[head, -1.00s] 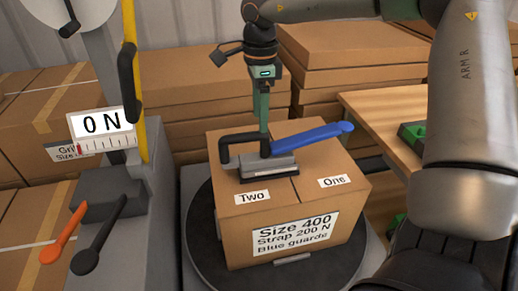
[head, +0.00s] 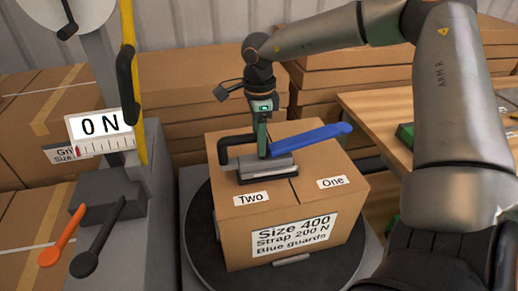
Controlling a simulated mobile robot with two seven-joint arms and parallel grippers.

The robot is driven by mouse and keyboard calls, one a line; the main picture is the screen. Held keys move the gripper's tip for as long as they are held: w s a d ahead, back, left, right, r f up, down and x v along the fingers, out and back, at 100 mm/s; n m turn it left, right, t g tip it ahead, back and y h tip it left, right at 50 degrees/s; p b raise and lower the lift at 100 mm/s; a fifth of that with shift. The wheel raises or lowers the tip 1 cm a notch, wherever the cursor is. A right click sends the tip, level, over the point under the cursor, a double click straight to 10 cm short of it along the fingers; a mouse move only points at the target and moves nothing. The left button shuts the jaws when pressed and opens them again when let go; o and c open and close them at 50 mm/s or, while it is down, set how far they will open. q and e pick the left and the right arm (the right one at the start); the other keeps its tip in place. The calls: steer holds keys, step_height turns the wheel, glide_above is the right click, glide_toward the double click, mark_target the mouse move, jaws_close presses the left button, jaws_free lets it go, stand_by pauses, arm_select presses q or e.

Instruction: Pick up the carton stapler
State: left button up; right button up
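The carton stapler (head: 264,168) has a grey metal body, a black curved handle and a long blue lever. It lies on top of a cardboard carton (head: 340,205) labelled "Size 400", "Strap 200 N" and "Blue guards". My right gripper (head: 263,153) points down at the stapler from above, its green fingers reaching the grey body between the black handle and the blue lever. The fingers are seen edge-on and overlap, so their gap and any grip are hidden. My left gripper is out of view.
The carton sits on a dark round turntable (head: 203,232). At left stands a grey machine with a "0 N" display (head: 100,125), an orange lever (head: 62,236) and a black lever (head: 98,240). Stacked cartons fill the back. A wooden table (head: 375,108) is at right.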

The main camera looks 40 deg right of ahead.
jaws_close()
stand_by(1.0)
steer(key=shift+w+r, duration=0.1)
steer(key=shift+r, duration=0.1)
